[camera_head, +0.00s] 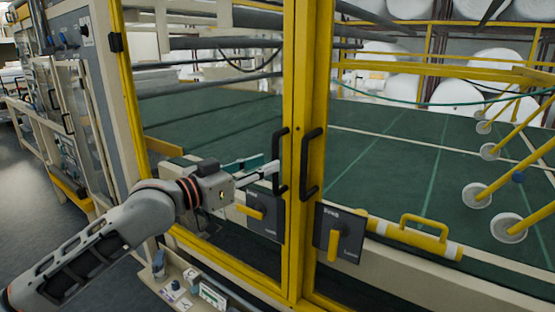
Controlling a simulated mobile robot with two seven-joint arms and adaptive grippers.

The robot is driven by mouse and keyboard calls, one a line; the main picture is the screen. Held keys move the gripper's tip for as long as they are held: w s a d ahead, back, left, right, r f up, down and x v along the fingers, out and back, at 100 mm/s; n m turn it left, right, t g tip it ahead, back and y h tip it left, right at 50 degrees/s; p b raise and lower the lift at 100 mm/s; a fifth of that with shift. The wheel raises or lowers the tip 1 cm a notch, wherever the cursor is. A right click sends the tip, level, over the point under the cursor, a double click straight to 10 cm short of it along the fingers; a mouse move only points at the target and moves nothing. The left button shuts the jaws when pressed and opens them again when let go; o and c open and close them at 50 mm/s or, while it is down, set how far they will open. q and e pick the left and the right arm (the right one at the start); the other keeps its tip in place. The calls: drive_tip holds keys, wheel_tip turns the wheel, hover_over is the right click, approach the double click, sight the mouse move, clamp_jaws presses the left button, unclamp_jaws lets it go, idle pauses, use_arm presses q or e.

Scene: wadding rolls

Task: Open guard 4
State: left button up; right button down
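Two yellow-framed guard doors meet at upright posts in the middle; no guard number is legible. The left guard frame (296,80) carries a black bar handle (279,176), and the right guard frame (318,80) carries a similar handle (305,176). Both look closed. My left gripper (262,166) comes in from the left, its fingertips at the left handle. Its two fingers look apart; whether they touch the handle or reach around it I cannot tell. My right gripper is not in view.
Below the handles are dark latch plates with yellow levers, one on the left (249,211) and one on the right (330,246). A small control panel (190,288) stands low in front. Behind lies a green machine bed (390,150) with wheeled yellow arms at right. Grey floor is free at left.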

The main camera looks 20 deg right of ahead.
sight(276, 189)
use_arm(q)
drive_tip(key=shift+x, duration=2.3)
clamp_jaws()
